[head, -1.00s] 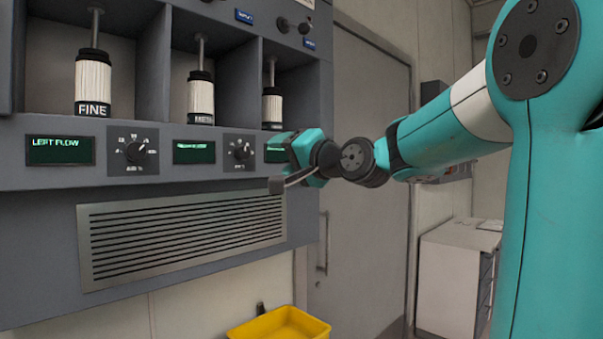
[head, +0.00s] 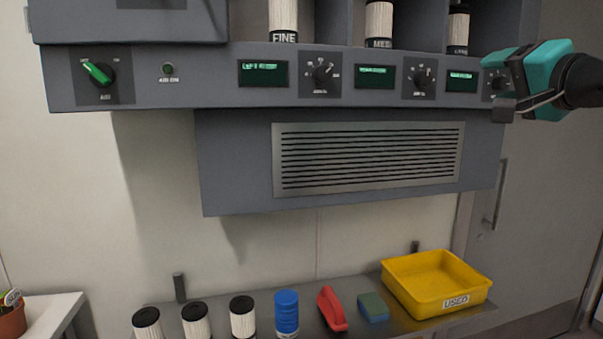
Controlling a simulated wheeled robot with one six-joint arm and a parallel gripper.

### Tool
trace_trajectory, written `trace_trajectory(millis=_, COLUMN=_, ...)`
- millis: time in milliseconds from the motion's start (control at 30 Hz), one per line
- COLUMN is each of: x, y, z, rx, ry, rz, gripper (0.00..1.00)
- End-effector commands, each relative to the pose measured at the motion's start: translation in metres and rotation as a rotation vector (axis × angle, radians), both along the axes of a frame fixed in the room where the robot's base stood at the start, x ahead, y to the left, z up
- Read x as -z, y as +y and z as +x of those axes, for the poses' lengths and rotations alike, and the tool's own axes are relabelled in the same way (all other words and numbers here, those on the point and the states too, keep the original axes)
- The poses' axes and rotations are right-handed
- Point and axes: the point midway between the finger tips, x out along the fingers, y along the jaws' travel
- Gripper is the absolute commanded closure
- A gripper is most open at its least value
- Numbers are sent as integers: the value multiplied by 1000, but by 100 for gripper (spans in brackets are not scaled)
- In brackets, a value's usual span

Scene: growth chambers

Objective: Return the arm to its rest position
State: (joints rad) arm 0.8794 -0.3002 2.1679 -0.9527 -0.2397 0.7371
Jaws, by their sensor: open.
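My gripper (head: 506,96) is at the upper right of the head view, in front of the right end of the grey control panel (head: 200,82). Its dark jaws are apart and nothing shows between them. It overlaps the rightmost knob (head: 499,80) in the picture; I cannot tell whether it touches it.
Above the panel stand filters marked FINE (head: 284,18) and MED (head: 379,22), plus a third (head: 458,30). Below is a vent grille (head: 370,158). A shelf holds white filters (head: 243,318), a blue cylinder (head: 287,312), a red tool (head: 331,308), a sponge (head: 372,307) and a yellow USED bin (head: 437,284).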

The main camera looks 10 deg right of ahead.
Motion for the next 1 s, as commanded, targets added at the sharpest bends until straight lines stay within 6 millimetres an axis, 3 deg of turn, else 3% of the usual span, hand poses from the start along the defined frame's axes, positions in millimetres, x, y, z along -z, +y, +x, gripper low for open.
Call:
trace_trajectory(millis=133, x=30, y=35, z=10, rx=-91, ry=107, rz=-49, gripper=38)
trace_trajectory(millis=267, x=90, y=102, z=11, rx=-283, ry=312, rz=-181, gripper=38)
trace_trajectory(millis=367, x=145, y=160, z=-9, rx=-483, ry=486, rz=-333, gripper=38)
trace_trajectory(millis=400, x=166, y=181, z=-22, rx=-569, ry=550, rz=-401, gripper=38)
trace_trajectory(millis=533, x=226, y=234, z=-80, rx=-865, ry=733, rz=-636, gripper=38)
trace_trajectory(millis=600, x=251, y=250, z=-114, rx=-1010, ry=810, rz=-755, gripper=38)
trace_trajectory(millis=733, x=279, y=260, z=-161, rx=-1210, ry=900, rz=-923, gripper=38)
trace_trajectory(millis=833, x=289, y=261, z=-181, rx=-1294, ry=934, rz=-994, gripper=38)
trace_trajectory(millis=1000, x=292, y=260, z=-188, rx=-1326, ry=948, rz=-1022, gripper=38)
